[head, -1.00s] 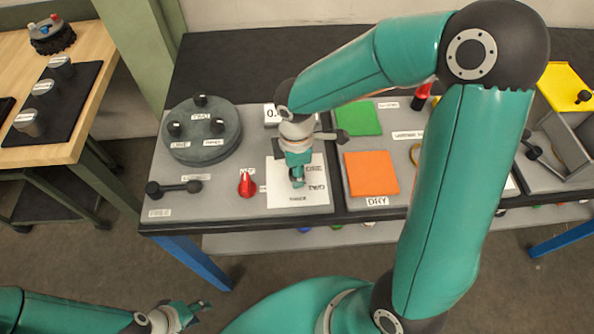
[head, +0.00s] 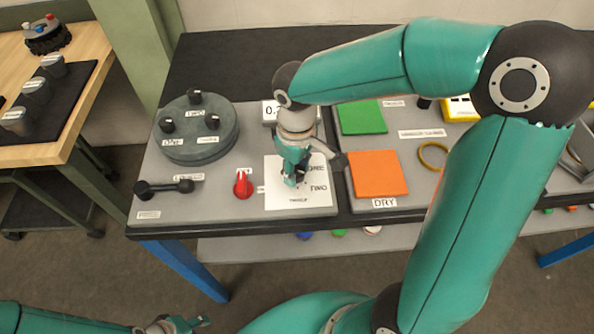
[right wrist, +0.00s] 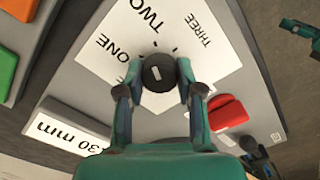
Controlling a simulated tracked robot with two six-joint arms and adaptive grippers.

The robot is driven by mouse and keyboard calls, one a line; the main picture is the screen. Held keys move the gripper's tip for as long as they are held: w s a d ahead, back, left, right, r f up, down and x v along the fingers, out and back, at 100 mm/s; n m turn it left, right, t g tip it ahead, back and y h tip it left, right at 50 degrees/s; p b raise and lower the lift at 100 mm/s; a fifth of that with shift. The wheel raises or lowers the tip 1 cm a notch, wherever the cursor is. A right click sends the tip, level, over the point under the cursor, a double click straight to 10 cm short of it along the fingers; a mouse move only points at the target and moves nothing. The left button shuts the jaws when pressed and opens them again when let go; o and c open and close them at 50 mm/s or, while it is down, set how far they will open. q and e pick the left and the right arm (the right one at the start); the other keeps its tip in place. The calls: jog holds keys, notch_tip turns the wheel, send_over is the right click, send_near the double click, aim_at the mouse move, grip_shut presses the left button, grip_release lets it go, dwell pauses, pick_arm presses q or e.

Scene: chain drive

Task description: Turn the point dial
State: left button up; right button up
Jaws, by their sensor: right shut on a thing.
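The point dial is a round black knob (right wrist: 159,73) with a short white mark, on a white plate (right wrist: 98,68) lettered ONE, TWO and THREE. The plate also shows in the head view (head: 318,202). My right gripper (right wrist: 158,76) is shut on the knob, one finger on each side. In the head view my right gripper (head: 292,178) points down over the plate and mostly hides the knob. Which word the mark points to is unclear. My left gripper (head: 190,324) is low at the left, away from the table; its jaws are too small to judge.
A red knob (head: 243,184) is close left of the plate, with a black bar handle (head: 165,188) farther left. A grey round disc (head: 205,150) with black knobs is behind. Orange (head: 377,174) and green (head: 362,117) pads lie to the right.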

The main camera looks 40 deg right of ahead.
aim_at(296, 170)
jog(key=shift+m, duration=0.5)
jog(key=o, duration=1.2)
jog(key=shift+c, duration=0.2)
notch_tip(296, 170, up, 12)
